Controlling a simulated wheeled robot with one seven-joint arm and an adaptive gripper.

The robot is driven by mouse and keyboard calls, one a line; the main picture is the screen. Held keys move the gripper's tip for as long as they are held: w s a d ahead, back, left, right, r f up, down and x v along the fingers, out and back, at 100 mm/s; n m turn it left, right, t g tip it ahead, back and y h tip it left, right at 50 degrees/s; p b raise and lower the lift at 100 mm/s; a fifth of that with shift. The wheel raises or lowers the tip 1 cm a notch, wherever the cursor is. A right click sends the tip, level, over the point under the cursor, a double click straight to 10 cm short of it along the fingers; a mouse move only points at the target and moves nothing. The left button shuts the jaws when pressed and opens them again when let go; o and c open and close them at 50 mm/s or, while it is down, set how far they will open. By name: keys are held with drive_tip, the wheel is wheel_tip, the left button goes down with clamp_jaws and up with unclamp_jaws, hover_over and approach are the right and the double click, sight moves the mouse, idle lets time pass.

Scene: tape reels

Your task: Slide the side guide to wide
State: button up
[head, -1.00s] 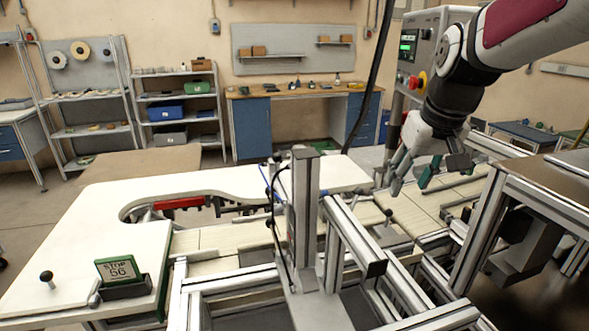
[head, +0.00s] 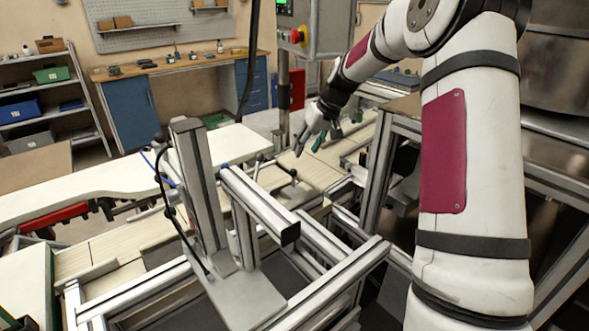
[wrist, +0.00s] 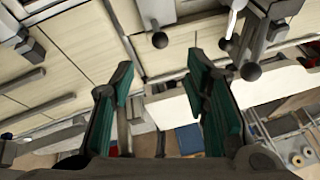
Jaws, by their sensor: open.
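My gripper (head: 307,149) is open and empty above the far part of the pale conveyor (head: 318,171). In the wrist view my gripper (wrist: 160,64) shows two spread green-lined fingers. A dark ball knob (head: 293,173) on a short lever sits by the conveyor, just below and left of my gripper. A second knob (head: 259,157) stands farther left. In the wrist view one ball knob (wrist: 160,40) appears between the fingertips in the picture, and another knob (wrist: 250,71) lies right of the right fingertip. No finger visibly touches a knob. I cannot tell which bar is the side guide.
An upright metal post (head: 198,190) and an aluminium rail (head: 262,208) stand in the foreground. A metal frame (head: 380,170) rises right of my gripper. A control box (head: 318,28) with a red button hangs behind. The white table (head: 120,172) is clear at left.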

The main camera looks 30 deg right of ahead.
sight(295, 170)
drive_tip(key=x, duration=1)
drive_tip(key=shift+w+f, duration=0.1)
drive_tip(key=shift+f, duration=0.25)
drive_tip(key=shift+c, duration=0.2)
clamp_jaws()
